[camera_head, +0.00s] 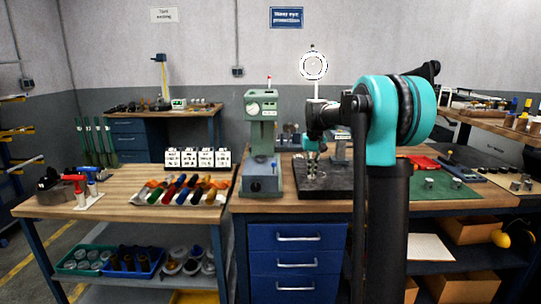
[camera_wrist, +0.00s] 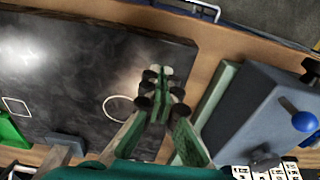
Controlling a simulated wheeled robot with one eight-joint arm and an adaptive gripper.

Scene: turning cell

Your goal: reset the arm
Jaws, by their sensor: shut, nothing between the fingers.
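My gripper (camera_head: 312,160) hangs low over the dark slab on the middle bench, just right of the green press, with the arm reaching in from the right. In the wrist view my gripper (camera_wrist: 160,88) has its green fingers together and empty. The dark slab (camera_wrist: 70,75) lies below it, with a white circle outline beside the fingers and a small white square outline at the left. In the head view the slab (camera_head: 340,188) is partly hidden behind my arm.
The green press (camera_head: 262,150) stands close left of my gripper; its base with a blue knob (camera_wrist: 304,121) shows in the wrist view. A tray of coloured-handled tools (camera_head: 182,190) lies on the left bench. A green mat (camera_head: 435,188) lies right of my arm.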

